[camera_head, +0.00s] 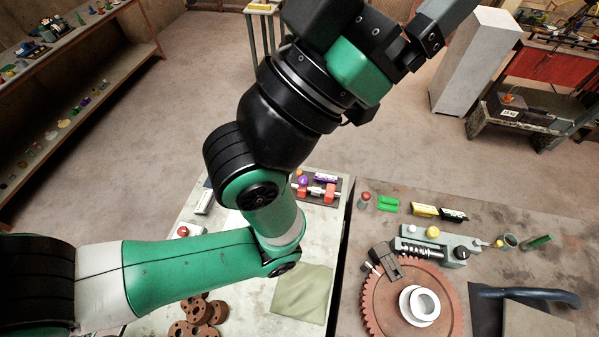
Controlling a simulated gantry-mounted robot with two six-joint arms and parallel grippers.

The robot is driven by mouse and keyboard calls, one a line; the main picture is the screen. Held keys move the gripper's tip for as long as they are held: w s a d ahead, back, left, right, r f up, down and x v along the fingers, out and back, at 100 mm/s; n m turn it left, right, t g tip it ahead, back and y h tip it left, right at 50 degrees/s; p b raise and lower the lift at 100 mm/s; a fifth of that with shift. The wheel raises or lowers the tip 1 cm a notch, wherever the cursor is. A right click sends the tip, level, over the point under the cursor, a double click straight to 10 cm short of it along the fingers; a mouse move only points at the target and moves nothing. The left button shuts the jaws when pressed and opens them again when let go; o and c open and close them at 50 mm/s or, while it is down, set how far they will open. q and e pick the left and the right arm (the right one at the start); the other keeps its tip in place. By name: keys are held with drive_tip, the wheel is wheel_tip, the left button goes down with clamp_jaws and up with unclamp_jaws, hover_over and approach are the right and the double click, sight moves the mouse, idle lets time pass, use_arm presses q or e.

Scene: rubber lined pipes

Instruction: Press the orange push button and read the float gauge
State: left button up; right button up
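A dark box (507,108) with a white label stands on a bench at the upper right. A small orange piece (507,98) sits on its top and may be the orange push button, but it is too small to be sure. I cannot pick out a float gauge. My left gripper (425,40) is raised at the top centre-right, far above the tables and touching nothing visible. Its end is partly cut off by the top edge, so its opening is unclear. My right gripper is not in view.
The right table holds a large rust-red gear (375,310), white rings (420,305), a grey device with a yellow knob (433,232) and a dark blue handle (525,294). Brown flanges (200,312) and a cloth (302,292) lie on the left table. A pale pillar (475,60) stands behind.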

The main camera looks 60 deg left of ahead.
use_arm(q)
clamp_jaws()
idle(0.4)
idle(1.3)
